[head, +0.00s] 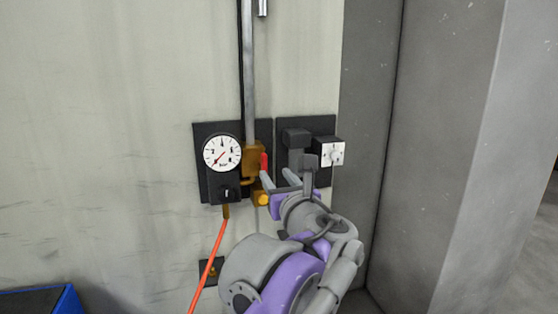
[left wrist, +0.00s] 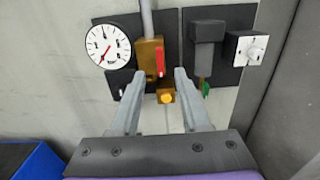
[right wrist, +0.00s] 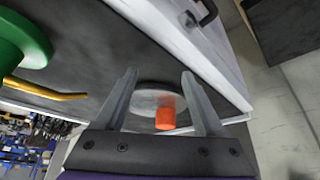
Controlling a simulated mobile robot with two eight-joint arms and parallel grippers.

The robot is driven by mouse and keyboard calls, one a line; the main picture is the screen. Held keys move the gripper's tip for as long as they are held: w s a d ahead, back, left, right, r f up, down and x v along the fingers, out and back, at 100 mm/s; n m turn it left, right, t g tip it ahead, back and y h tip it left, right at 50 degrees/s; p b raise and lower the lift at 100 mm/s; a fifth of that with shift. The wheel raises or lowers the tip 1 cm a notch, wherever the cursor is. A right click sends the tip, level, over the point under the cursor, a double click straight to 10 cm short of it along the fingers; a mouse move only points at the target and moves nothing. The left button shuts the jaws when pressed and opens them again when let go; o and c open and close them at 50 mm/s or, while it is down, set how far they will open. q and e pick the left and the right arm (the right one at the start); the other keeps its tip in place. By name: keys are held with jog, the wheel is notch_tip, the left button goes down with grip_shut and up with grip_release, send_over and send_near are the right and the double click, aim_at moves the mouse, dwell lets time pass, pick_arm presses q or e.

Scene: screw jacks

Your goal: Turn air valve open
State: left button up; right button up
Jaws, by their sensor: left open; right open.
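The air valve is a brass block (head: 253,156) on a dark wall panel under a vertical grey pipe, with a red lever handle (head: 264,163). In the left wrist view the red handle (left wrist: 160,60) stands upright on the brass body (left wrist: 148,58). My left gripper (head: 280,180) is open in front of the valve. In the left wrist view its fingers (left wrist: 157,72) frame the lower valve and a yellow knob (left wrist: 166,97), with nothing held. My right gripper (right wrist: 160,78) is open, away from the valve, facing a grey disc (right wrist: 157,99) with an orange cylinder (right wrist: 166,118).
A round white gauge (head: 222,152) sits left of the valve, with an orange hose (head: 208,265) below. A white dial box (head: 330,153) is on the right panel. A grey pillar (head: 368,130) stands to the right. A blue box (head: 68,302) is at lower left.

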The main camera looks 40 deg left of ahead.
aim_at(265, 161)
pick_arm(q)
jog(key=x, duration=0.9)
jog(key=shift+w+a+p, duration=0.1)
jog(key=shift+a+p, duration=0.2)
jog(key=shift+p, duration=0.1)
grip_shut()
